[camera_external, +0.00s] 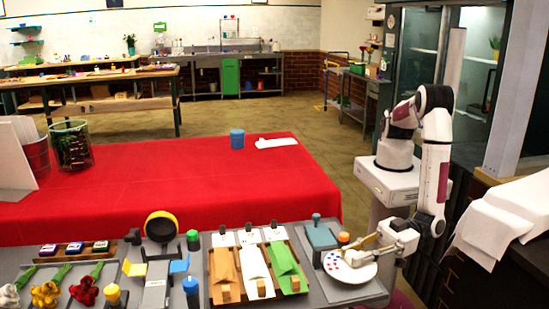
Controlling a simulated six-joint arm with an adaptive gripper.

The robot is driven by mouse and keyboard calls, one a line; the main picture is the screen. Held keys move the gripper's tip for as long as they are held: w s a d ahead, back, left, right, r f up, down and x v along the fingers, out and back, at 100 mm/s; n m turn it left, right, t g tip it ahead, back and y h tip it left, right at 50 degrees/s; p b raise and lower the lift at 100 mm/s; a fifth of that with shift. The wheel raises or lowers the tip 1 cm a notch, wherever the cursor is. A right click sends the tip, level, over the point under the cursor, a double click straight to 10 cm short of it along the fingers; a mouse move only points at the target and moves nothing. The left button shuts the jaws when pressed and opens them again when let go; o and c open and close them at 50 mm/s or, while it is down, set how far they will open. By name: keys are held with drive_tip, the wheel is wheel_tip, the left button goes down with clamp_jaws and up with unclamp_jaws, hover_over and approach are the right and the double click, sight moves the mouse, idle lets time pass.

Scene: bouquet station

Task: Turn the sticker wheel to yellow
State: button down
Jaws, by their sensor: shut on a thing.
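The sticker wheel (346,275) is a white disc with small red and blue dots on its left part. It lies on a grey base at the right end of the front table. My gripper (371,251) reaches in from the right, low over the right and back part of the wheel. It is shut at the wheel, with tan parts showing at its tip; the exact contact is too small to make out. An orange-topped knob (343,238) stands just behind the wheel. I cannot make out a yellow dot or which colour is selected.
Flowers (45,293), a tape stand (160,228) and bottles crowd the left. The red table (180,185) behind is mostly clear.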

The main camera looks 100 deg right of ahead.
idle(0.3)
drive_tip(key=c, duration=2.1)
unclamp_jaws()
drive_tip(key=shift+a+m+t+h, duration=0.15)
drive_tip(key=shift+m+h, duration=0.95)
drive_tip(key=shift+h, duration=0.6)
drive_tip(key=shift+a+m+t+h, duration=0.15)
drive_tip(key=shift+m+h, duration=0.95)
drive_tip(key=shift+h, duration=0.6)
drive_tip(key=s+d+n+y, duration=0.2)
drive_tip(key=s+y, duration=0.3)
drive_tip(key=s, duration=0.7)
drive_tip(key=shift+d+n, duration=0.35)
drive_tip(key=shift+n, duration=0.35)
drive_tip(key=shift+r, duration=0.1)
